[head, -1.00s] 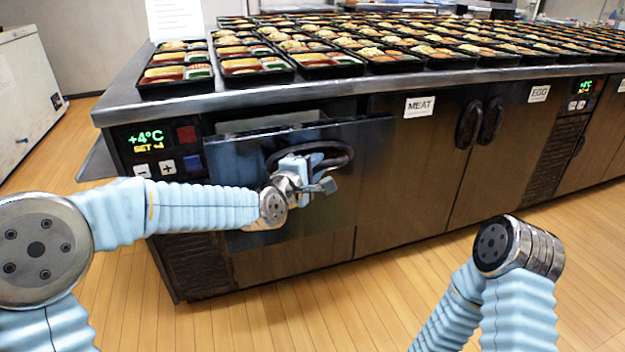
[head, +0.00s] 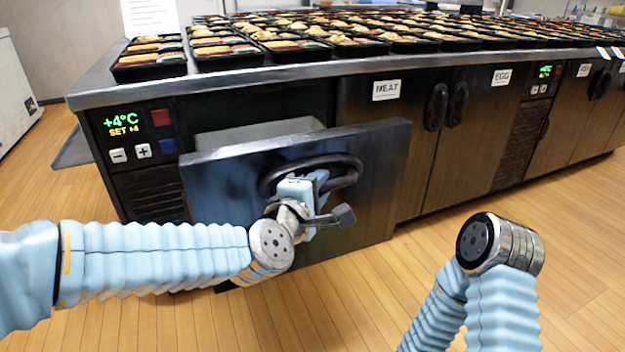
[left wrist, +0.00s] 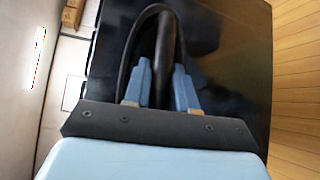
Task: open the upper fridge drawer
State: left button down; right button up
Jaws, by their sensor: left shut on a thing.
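The upper fridge drawer (head: 225,185) has a dark, shiny front and stands partly pulled out from the counter. A strip of its pale inside shows above the front's top edge. Its black loop handle (head: 345,167) is near the middle of the front. My left gripper (head: 303,186) is shut on the handle. In the left wrist view the handle bar (left wrist: 165,60) lies between the two blue fingers of the gripper (left wrist: 163,85). My right arm is at the lower right in the head view, and its gripper is out of the picture.
Many filled bento trays (head: 150,68) cover the steel counter top (head: 250,78). A control panel (head: 135,135) reading +4°C is left of the drawer. Doors labelled MEAT (head: 386,90) and EGG (head: 502,77) are to the right. Wooden floor (head: 390,285) in front is clear.

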pick_arm(q)
jog(key=shift+s+f, duration=0.1)
jog(key=shift+s, duration=0.05)
jog(key=c, duration=1.3)
grip_release()
jog(key=v, duration=1.3)
jog(key=shift+s+p, duration=0.3)
jog(key=shift+s, duration=0.05)
jog(key=shift+a, duration=0.1)
